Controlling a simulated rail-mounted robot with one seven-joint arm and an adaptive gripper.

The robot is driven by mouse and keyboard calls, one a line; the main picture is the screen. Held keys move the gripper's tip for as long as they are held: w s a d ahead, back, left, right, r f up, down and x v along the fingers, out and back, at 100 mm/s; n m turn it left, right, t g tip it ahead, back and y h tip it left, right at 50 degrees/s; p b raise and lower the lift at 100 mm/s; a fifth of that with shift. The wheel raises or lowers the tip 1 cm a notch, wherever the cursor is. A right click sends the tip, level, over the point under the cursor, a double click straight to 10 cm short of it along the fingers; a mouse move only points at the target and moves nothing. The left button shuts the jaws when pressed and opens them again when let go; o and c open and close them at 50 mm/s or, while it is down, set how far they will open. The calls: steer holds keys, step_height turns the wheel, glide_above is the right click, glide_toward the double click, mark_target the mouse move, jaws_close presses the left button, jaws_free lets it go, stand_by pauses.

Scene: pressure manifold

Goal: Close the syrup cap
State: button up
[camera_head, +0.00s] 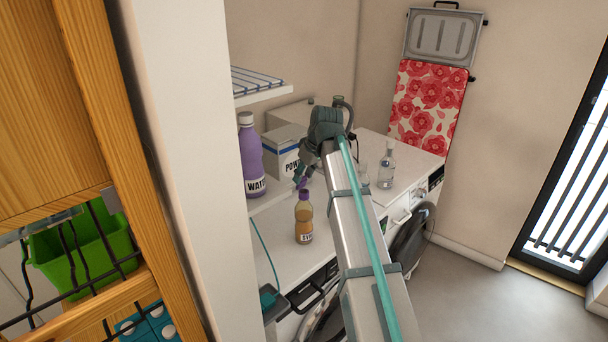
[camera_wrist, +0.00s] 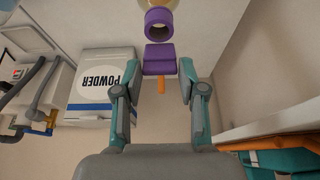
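The syrup bottle (camera_head: 304,223) stands upright on the white counter, with amber contents and a purple neck. In the wrist view its round purple open mouth (camera_wrist: 159,26) is at the top centre. My gripper (camera_wrist: 160,66) is shut on the purple cap (camera_wrist: 159,60), which sits between the two fingertips with a small orange piece on its near side. The cap is just short of the bottle mouth and appears apart from it. In the head view my gripper (camera_head: 302,178) is just above the bottle, and the cap is small and partly hidden.
A large purple bottle (camera_head: 250,160) stands at the left below a wire shelf (camera_head: 262,90). A powder box (camera_head: 287,160) is behind my gripper and also shows in the wrist view (camera_wrist: 104,82). A clear bottle (camera_head: 386,168) stands further right on the counter (camera_head: 285,235).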

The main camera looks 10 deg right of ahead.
steer(key=c, duration=0.6)
steer(key=shift+f, duration=0.1)
